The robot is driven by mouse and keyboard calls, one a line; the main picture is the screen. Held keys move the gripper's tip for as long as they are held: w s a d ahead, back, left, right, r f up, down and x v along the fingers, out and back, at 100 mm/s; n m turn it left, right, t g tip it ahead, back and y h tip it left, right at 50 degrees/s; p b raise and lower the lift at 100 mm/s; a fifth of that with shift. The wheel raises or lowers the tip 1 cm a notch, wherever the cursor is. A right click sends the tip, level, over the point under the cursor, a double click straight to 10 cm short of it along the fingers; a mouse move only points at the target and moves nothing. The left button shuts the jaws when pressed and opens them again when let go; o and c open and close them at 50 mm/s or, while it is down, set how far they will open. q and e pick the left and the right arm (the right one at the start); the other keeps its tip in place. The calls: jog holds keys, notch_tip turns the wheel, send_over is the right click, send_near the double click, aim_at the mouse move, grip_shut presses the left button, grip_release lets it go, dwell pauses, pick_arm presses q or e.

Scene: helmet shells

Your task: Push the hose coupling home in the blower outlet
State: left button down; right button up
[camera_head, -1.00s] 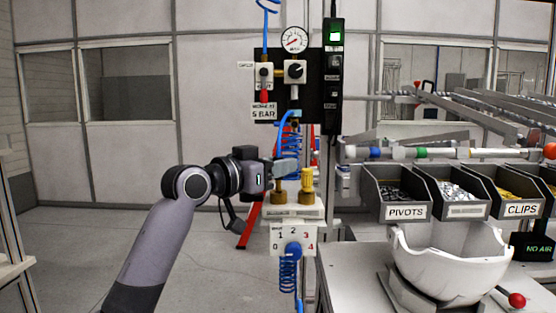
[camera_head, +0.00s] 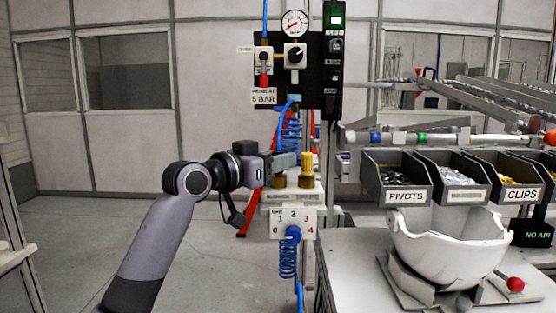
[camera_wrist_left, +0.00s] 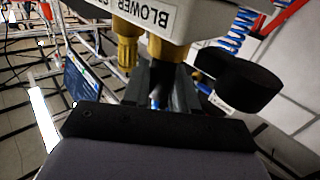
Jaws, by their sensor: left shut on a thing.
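The blower outlet unit is a pale box (camera_head: 292,222) on a post, its label reading BLOWER in the wrist view (camera_wrist_left: 130,12). Two brass fittings stand on top: a plain one (camera_head: 278,182) at left and a taller knurled one (camera_head: 307,168) at right. My left gripper (camera_head: 287,162) reaches in from the left just above the plain fitting. It is shut on the hose coupling, mostly hidden by the fingers; a blue bit (camera_wrist_left: 156,101) shows between them. Brass (camera_wrist_left: 170,52) lies right beyond the fingertips; I cannot tell how deep the coupling sits. My right gripper is out of view.
A blue hose (camera_head: 277,132) runs down from the panel with the pressure gauge (camera_head: 294,23). A second coiled hose (camera_head: 289,262) hangs below the box. At right are a white helmet shell (camera_head: 450,250) in a fixture and several parts bins (camera_head: 395,180).

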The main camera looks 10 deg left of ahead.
pick_arm(q)
jog(key=c, duration=0.8)
grip_release()
jog(key=shift+f, duration=0.1)
jog(key=shift+s, duration=0.1)
